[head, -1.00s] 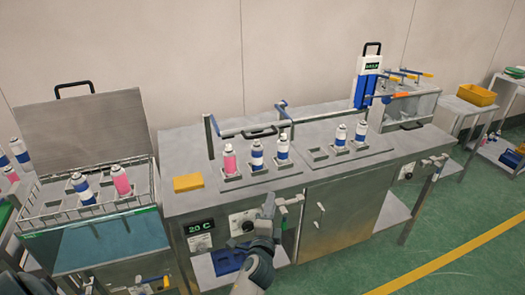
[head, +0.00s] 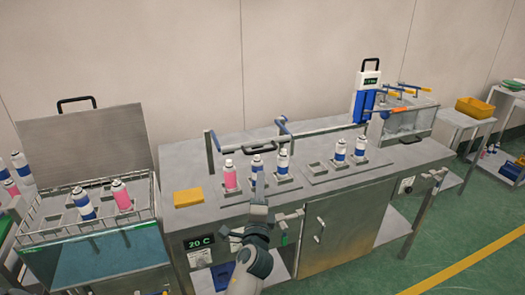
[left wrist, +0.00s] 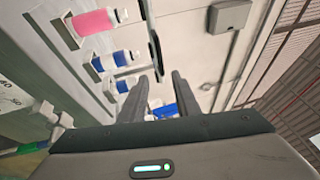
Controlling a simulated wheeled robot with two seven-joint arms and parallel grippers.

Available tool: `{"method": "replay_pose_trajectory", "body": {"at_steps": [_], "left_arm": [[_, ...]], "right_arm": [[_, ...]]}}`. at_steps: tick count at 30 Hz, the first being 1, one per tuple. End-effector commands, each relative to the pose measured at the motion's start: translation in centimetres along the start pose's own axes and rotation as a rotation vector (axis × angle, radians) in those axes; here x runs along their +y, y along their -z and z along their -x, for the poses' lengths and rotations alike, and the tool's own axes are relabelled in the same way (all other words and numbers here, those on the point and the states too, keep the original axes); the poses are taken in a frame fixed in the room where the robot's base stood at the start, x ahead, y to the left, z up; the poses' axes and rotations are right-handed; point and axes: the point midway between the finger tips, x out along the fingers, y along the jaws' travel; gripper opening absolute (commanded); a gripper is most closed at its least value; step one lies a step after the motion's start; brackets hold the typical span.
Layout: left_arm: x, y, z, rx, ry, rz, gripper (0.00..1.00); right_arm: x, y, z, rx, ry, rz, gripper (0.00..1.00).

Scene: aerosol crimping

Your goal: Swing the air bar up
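The air bar (head: 315,131) is a grey rail lying low across the bench top behind the spray cans, with blue fittings and a black handle (head: 258,147) at its left part. The handle also shows as a dark loop in the left wrist view (left wrist: 154,52). My left gripper (head: 259,183) is in front of the middle blue-and-white can, short of the handle and not touching it. In the left wrist view its two fingers (left wrist: 160,80) stand apart with nothing between them. My right gripper is not in view.
A pink can (head: 230,178) and several blue-and-white cans (head: 283,165) stand in holders before the bar. A yellow block (head: 188,197) lies to the left. A wire basket in a water bath (head: 95,255) stands further left. A blue-and-white device (head: 366,90) stands at the back right.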

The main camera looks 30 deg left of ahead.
Motion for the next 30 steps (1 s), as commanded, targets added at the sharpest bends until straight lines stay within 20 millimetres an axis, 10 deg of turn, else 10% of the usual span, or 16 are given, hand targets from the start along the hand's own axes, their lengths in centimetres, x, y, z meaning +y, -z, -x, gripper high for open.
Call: {"method": "replay_pose_trajectory", "body": {"at_steps": [30], "left_arm": [[0.0,0.0,-15.2,0.000,0.000,0.001,0.29]], "right_arm": [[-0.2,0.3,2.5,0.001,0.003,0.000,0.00]]}}
